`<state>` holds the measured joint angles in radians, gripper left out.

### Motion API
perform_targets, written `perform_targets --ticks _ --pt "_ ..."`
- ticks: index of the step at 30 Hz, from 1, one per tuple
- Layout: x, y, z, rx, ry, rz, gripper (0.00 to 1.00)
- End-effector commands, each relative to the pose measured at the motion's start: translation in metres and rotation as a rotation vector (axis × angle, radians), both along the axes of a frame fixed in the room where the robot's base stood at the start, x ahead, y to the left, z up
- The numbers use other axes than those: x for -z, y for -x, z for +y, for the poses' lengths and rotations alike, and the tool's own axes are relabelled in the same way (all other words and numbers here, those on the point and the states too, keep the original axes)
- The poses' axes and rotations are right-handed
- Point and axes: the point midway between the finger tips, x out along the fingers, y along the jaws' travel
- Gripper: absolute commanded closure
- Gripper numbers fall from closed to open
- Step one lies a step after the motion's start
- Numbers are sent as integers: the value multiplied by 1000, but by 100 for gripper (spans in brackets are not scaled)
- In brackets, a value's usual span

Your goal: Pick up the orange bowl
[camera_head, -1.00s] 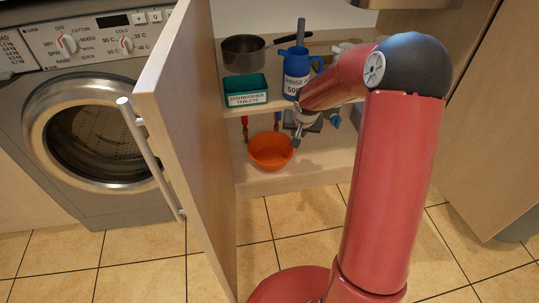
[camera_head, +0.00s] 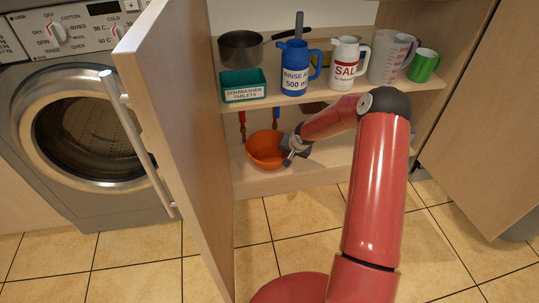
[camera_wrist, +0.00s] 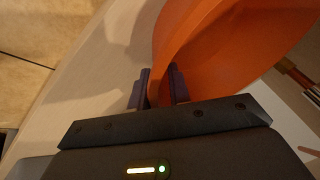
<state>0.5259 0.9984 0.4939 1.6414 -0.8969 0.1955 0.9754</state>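The orange bowl (camera_head: 262,147) is at the lower level of the open cupboard, towards its left side. It looks tilted, its opening turned up and to the right; whether its base touches the cupboard floor I cannot tell. My gripper (camera_head: 289,156) is at the bowl's right edge. In the wrist view the bowl (camera_wrist: 215,45) fills the upper right, and my gripper's two dark fingers (camera_wrist: 160,88) are close together with the bowl's rim between them, one on each side.
The shelf above holds a dark pot (camera_head: 240,48), a green tablets box (camera_head: 243,86), a blue rinse-aid jug (camera_head: 295,72), a white salt jug (camera_head: 344,65), a measuring jug (camera_head: 392,58) and a green mug (camera_head: 423,65). The open door (camera_head: 180,130) stands left.

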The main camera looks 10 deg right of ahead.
Motion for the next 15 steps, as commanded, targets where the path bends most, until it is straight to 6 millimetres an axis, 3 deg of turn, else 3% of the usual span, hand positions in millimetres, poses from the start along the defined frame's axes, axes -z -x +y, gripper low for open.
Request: perform_targets --ticks 10,15 --pt "8 -5 1 -1 1 -1 81" --pt "8 -4 1 -1 1 -1 100"
